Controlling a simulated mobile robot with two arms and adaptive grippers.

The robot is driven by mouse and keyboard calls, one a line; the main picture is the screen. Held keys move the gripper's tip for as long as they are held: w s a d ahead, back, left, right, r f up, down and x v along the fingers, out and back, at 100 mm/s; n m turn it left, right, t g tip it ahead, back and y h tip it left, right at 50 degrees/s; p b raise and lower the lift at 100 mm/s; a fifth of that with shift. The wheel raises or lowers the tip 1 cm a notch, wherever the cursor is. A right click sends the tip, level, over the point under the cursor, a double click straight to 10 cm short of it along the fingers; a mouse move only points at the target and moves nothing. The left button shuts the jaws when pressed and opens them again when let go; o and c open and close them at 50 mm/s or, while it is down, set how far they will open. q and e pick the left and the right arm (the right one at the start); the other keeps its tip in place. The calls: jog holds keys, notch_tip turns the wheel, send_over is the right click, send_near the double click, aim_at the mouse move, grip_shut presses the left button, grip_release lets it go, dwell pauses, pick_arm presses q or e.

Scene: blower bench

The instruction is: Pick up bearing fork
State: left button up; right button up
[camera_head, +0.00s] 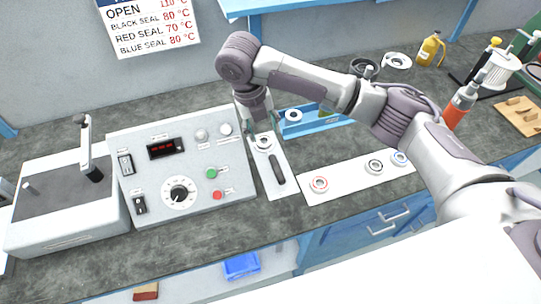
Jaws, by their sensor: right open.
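A white plate (286,190) lies on the bench right of the control box. On it are a ring-shaped part (263,142) and a dark elongated handle (277,170), which looks like the bearing fork; whether ring and handle are one piece I cannot tell. My right gripper (262,127) points down over the far end of this plate, just beyond the ring, with its fingers open and apart from the handle. The gripper and wrist hide the plate's far end. My left gripper is not in view.
A control box (180,165) with knob and buttons stands left of the plate. A white strip (345,180) with red, black and blue-marked rings lies to the right. A blue holder with a ring (293,115) stands behind. A yellow bottle (428,49) is at the back.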

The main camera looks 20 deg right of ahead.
send_over(273, 159)
jog(key=f, duration=0.5)
jog(key=f+p, duration=0.1)
jog(key=f, duration=0.1)
jog(key=shift+w+a+f, duration=0.25)
jog(key=shift+a+f, duration=0.15)
jog(key=f, duration=0.1)
jog(key=f+p, duration=0.1)
jog(key=f, duration=0.2)
jog(key=shift+s+d+f, duration=0.25)
jog(key=shift+d+f, duration=0.05)
jog(key=shift+d, duration=0.05)
jog(key=shift+f, duration=0.45)
jog(key=shift+r, duration=0.1)
grip_shut()
